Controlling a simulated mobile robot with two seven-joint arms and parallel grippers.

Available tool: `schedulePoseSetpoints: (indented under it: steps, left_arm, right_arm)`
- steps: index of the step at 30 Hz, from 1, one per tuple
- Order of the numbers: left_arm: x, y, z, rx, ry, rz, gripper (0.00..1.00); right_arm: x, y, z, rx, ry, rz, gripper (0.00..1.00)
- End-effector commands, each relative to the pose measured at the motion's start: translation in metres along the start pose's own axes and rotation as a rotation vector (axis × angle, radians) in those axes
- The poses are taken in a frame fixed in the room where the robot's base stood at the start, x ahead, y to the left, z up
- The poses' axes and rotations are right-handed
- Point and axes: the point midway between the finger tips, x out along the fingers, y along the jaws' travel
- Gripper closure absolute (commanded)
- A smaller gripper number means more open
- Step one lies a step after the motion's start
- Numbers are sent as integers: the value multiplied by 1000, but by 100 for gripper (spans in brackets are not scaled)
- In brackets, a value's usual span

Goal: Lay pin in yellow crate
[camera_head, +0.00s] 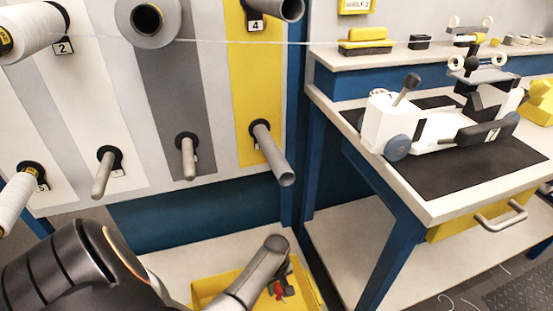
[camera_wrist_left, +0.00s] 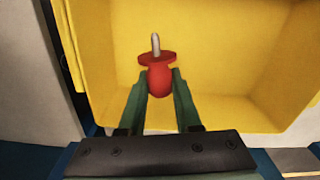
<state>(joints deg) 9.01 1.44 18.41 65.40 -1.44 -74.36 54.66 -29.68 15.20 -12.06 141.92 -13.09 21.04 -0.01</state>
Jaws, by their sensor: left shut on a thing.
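The pin (camera_wrist_left: 158,76) has a red rounded handle with a flange and a short metal tip. It is held between the two green fingers of my left gripper (camera_wrist_left: 160,88) in the left wrist view, with its tip pointing away from the gripper. Behind it is the yellow crate (camera_wrist_left: 215,35), whose inside fills most of that view. In the head view, my left gripper (camera_head: 280,286) is over the yellow crate (camera_head: 204,290) at the bottom, and a bit of red shows at its fingers. Whether the pin touches the crate floor I cannot tell. My right gripper is in neither view.
The crate sits on a low pale shelf (camera_head: 165,262). Above it stands a striped panel with pegs (camera_head: 187,158) and thread spools (camera_head: 38,30). To the right is a workbench (camera_head: 430,205) with blue legs and a white loom device (camera_head: 420,125) on a dark mat.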

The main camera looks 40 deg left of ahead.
Motion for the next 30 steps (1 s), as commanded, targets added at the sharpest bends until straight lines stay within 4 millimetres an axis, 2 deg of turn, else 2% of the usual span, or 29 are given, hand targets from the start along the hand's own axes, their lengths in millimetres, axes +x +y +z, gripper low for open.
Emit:
schedulePoseSetpoints:
  steps: [7,24,30]
  left_arm:
    - [19,0,-1,0,1,0,100]
    - [90,0,-1,-1,1,0,100]
    - [108,0,-1,-1,1,1,100]
  right_arm:
    - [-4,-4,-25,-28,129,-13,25]
    - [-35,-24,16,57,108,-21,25]
    - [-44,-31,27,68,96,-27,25]
